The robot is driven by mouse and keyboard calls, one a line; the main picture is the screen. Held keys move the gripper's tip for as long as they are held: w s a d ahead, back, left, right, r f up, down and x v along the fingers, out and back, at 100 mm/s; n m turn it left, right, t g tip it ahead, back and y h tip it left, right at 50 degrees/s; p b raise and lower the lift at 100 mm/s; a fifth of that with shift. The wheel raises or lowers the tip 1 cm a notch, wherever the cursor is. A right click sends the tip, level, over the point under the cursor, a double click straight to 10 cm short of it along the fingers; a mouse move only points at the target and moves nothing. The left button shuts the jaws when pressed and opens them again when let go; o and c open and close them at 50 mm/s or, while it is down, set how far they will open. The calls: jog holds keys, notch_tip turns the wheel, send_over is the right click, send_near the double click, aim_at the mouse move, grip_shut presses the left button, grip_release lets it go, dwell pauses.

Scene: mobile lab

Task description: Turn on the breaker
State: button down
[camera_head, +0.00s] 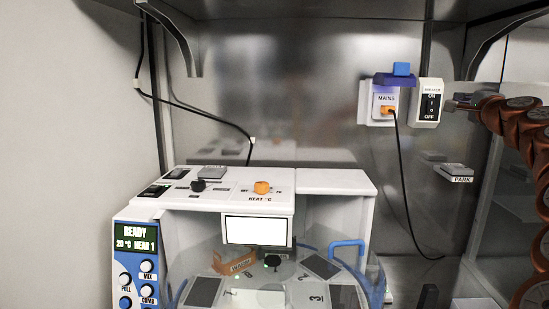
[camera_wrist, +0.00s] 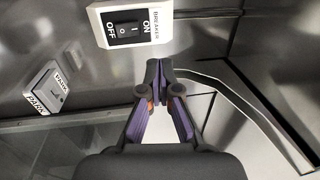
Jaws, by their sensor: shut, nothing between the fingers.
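The breaker (camera_head: 430,102) is a white box on the metal back wall, with a black rocker marked ON at the top and OFF at the bottom. It also shows at the top of the wrist view (camera_wrist: 131,25), turned sideways with ON at the right. Which way the rocker is tipped is hard to tell. My gripper (camera_wrist: 158,70) is shut and empty, its fingertips below the breaker in the wrist view and apart from it in the picture. In the head view my gripper (camera_head: 463,101) is just right of the breaker.
Left of the breaker is a MAINS socket (camera_head: 386,100) with an orange plug and hanging black cable. A PARK holder (camera_head: 455,172) sits below right. A white machine (camera_head: 335,182) with a lit screen fills the lower middle. A metal bracket (camera_wrist: 255,110) runs right in the wrist view.

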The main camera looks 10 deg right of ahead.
jog(key=w+a+f+n+g+y, duration=0.1)
jog(key=a+f+n+g+y, duration=0.2)
jog(key=a, duration=0.8)
jog(key=w+a+f+n+y, duration=0.1)
jog(key=a+f+n+y, duration=0.3)
jog(key=a, duration=0.6)
jog(key=w+a+f+n+g+y, duration=0.1)
jog(key=a+f+n+g+y, duration=0.2)
jog(key=a, duration=0.8)
jog(key=s+a+f+n+g, duration=0.3)
jog(key=s+a+f+n, duration=0.25)
jog(key=a+f, duration=0.5)
jog(key=s+a+f+n+g+p, duration=0.1)
jog(key=s+a+f+g, duration=0.25)
jog(key=s+f, duration=0.3)
jog(key=s+a+f+n+g, duration=0.2)
jog(key=s+a+f, duration=0.2)
jog(key=s+f, duration=0.3)
jog(key=s+d+f+n+g+h, duration=0.1)
jog(key=s+f, duration=0.4)
jog(key=s, duration=0.7)
jog(key=s+d+f+n+g+h, duration=0.1)
jog(key=s+d+f+g+h, duration=0.2)
jog(key=s, duration=0.9)
notch_tip(320, 180, down, 3)
jog(key=shift+s+d+f+n+g+p, duration=0.15)
jog(key=shift+d+n+g+p, duration=0.2)
jog(key=shift+g, duration=0.7)
